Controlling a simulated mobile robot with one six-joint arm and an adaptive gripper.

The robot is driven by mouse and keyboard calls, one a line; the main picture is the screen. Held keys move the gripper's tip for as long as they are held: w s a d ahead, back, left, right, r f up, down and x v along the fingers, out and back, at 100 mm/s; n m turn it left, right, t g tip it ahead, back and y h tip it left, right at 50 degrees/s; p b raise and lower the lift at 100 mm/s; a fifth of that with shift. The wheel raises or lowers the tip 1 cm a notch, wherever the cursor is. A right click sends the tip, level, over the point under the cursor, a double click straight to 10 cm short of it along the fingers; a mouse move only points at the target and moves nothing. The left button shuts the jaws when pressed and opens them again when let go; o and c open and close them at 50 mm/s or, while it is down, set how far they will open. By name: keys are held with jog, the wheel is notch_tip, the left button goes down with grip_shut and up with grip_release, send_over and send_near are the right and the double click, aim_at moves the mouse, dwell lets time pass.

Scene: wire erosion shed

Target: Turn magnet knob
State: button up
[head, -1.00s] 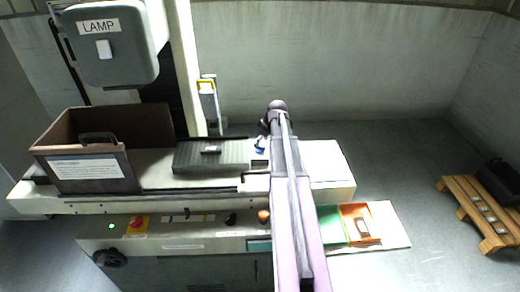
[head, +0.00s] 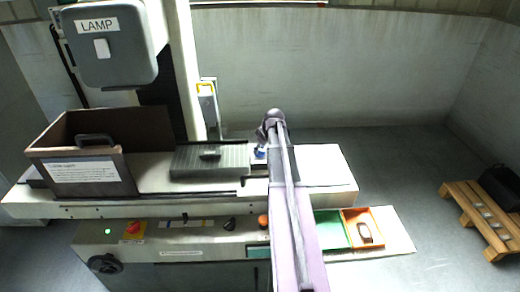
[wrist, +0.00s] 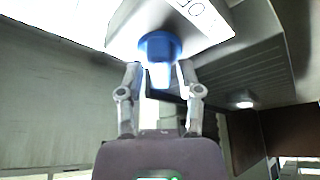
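The blue magnet knob (wrist: 160,58) sits on a white marked block (wrist: 172,20) at the top of the wrist view. In the head view the knob (head: 260,152) shows as a small blue spot at the right end of the ribbed grey magnet plate (head: 210,161), beside my arm. My gripper (wrist: 160,70) has its two fingers apart, one on each side of the knob's narrow grip. Gaps show between the fingers and the grip. In the head view my arm hides the gripper's fingers.
An open brown box (head: 88,170) stands on the machine table at left. A grey lamp box (head: 105,45) hangs above it. A front panel (head: 190,240) has several controls. Green (head: 331,229) and orange (head: 369,227) trays lie at right. A pallet (head: 480,220) is on the floor.

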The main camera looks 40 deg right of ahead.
grip_shut()
jog(key=shift+m, duration=0.4)
jog(key=m+h, duration=0.1)
jog(key=m, duration=0.1)
jog(key=shift+a+m, duration=0.1)
jog(key=shift+m, duration=0.2)
jog(key=m+h, duration=0.1)
jog(key=m, duration=0.3)
jog(key=shift+h, duration=0.4)
jog(key=m, duration=0.2)
jog(key=m+g+h, duration=0.1)
jog(key=m, duration=0.2)
jog(key=shift+w+g+h, duration=0.1)
jog(key=shift+g+h, duration=0.2)
jog(key=m+g, duration=0.1)
jog(key=m, duration=0.2)
jog(key=m+g, duration=0.1)
jog(key=m, duration=0.1)
jog(key=shift+m+h, duration=0.4)
jog(key=shift+a, duration=0.1)
